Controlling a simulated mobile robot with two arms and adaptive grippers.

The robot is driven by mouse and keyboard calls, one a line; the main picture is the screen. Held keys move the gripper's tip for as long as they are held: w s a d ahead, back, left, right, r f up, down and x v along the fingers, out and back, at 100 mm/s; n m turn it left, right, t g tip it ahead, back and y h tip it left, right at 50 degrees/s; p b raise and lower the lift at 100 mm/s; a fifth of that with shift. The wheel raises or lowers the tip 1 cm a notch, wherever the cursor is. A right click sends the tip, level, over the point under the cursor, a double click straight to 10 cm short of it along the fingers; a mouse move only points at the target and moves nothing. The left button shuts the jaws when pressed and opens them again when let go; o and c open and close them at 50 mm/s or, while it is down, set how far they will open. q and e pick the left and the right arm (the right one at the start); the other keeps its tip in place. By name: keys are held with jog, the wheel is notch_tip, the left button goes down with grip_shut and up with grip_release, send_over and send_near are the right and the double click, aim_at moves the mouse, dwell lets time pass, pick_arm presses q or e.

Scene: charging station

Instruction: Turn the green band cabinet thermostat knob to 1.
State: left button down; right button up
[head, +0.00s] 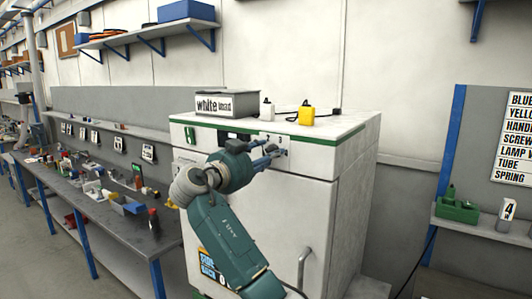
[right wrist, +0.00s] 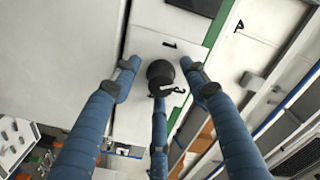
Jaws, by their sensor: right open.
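The white cabinet (head: 345,165) has a green band (head: 318,139) along its top edge. My right gripper (head: 272,154) is at the upper front of this cabinet, over a small pale number plate (head: 268,138). In the right wrist view the dark round thermostat knob (right wrist: 160,73) sits among the three blue fingers of my right gripper (right wrist: 160,82). The fingers are spread open around it; contact cannot be told. A mark like a 1 (right wrist: 170,44) shows on the plate beside the knob. In the head view the gripper hides the knob. My left gripper is not in view.
On the cabinet top stand a labelled grey box (head: 228,103), a white bottle (head: 267,109) and a yellow container (head: 306,116). A cluttered workbench (head: 135,230) runs along the left. A shelf (head: 480,226) with a green holder is at the right.

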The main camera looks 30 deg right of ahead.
grip_shut()
jog(key=shift+f, duration=0.1)
